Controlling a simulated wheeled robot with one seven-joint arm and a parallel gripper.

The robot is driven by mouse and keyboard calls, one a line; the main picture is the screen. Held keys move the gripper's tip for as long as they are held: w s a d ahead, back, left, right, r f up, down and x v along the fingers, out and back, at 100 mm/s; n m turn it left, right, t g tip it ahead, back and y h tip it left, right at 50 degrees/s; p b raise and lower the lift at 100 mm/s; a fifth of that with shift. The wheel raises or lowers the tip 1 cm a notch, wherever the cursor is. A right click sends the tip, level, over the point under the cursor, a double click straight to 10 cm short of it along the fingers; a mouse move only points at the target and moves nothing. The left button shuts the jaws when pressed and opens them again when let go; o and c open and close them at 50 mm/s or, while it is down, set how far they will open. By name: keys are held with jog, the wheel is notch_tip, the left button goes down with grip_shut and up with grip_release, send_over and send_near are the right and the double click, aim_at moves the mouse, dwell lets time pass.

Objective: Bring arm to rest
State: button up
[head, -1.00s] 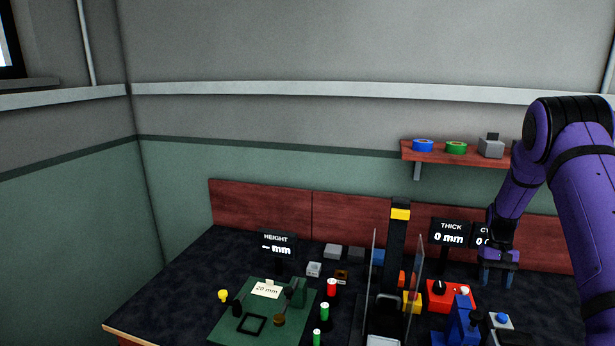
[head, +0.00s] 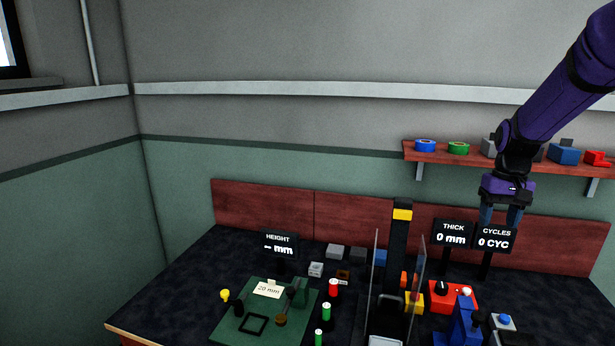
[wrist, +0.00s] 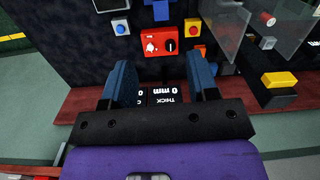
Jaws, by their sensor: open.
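My gripper (head: 502,214) hangs from my purple arm at the right of the head view, fingers pointing down, in front of the red back panel and just above the CYCLES display (head: 494,240). In the wrist view its two blue fingers (wrist: 161,84) stand apart with nothing held between them. The THICK display (wrist: 163,95) shows between and behind the fingers. The red control box (wrist: 159,43) with a dial lies past the fingertips; in the head view it sits on the dark table (head: 180,290).
A shelf (head: 440,158) with tape rolls and small blocks is on the wall close to my arm. A tall black post (head: 396,250) with a yellow band and clear panels stand mid-table. A green mat (head: 250,315) with a 20 mm card lies left.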

jog(key=s+a+r+n+t, duration=0.1)
jog(key=s+a+r+t, duration=0.1)
jog(key=s+a+r, duration=0.35)
jog(key=s+a+r+t, duration=0.1)
jog(key=s+a+r, duration=0.2)
jog(key=s+r, duration=0.45)
jog(key=s+a+f+n+t, duration=0.1)
jog(key=s+a+t, duration=0.2)
jog(key=s, duration=1.3)
jog(key=shift+s+a, duration=0.2)
jog(key=shift+a, duration=0.35)
